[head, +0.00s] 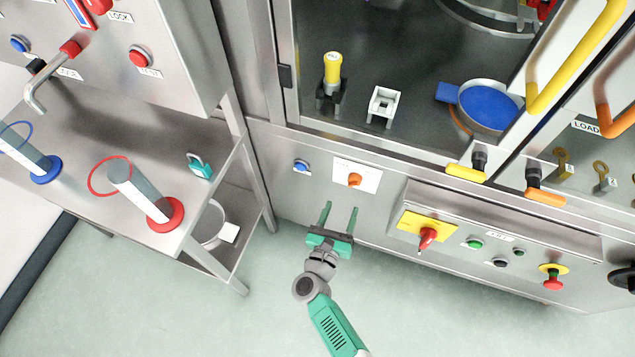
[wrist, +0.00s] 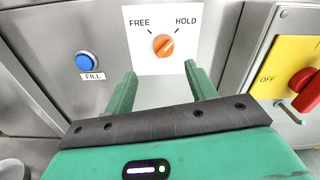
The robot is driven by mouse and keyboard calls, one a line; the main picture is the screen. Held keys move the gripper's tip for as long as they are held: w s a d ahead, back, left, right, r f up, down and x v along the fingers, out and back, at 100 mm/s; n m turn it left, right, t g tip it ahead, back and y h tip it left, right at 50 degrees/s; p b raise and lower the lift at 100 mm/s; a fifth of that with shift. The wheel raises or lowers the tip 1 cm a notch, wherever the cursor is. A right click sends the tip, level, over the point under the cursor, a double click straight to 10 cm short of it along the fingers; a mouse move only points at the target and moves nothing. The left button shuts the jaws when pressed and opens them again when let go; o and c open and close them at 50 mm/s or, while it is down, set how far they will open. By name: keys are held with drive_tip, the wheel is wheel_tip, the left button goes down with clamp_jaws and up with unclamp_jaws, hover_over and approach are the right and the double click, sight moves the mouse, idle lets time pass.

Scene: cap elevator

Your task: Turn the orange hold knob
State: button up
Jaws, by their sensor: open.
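The orange hold knob (head: 354,179) sits on a white plate (head: 366,173) on the front panel of the steel machine. In the wrist view the knob (wrist: 163,46) lies below the FREE and HOLD labels, and its light mark points up and right, toward HOLD. My gripper (head: 341,206) is open and empty, with its two green fingers pointing at the panel just below the knob. In the wrist view the fingers (wrist: 158,80) are spread to either side of and below the knob. I see no contact with it.
A blue FILL button (wrist: 87,62) is left of the knob. A yellow plate with a red switch (head: 428,236) is on the raised box to the right. A steel table (head: 120,190) with posts stands to the left. The floor in front of the panel is clear.

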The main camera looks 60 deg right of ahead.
sight(354, 182)
drive_tip(key=b+x, duration=0.2)
drive_tip(key=x, duration=0.6)
drive_tip(key=shift+s+b, duration=0.35)
drive_tip(key=shift+r, duration=0.1)
drive_tip(key=c, duration=1)
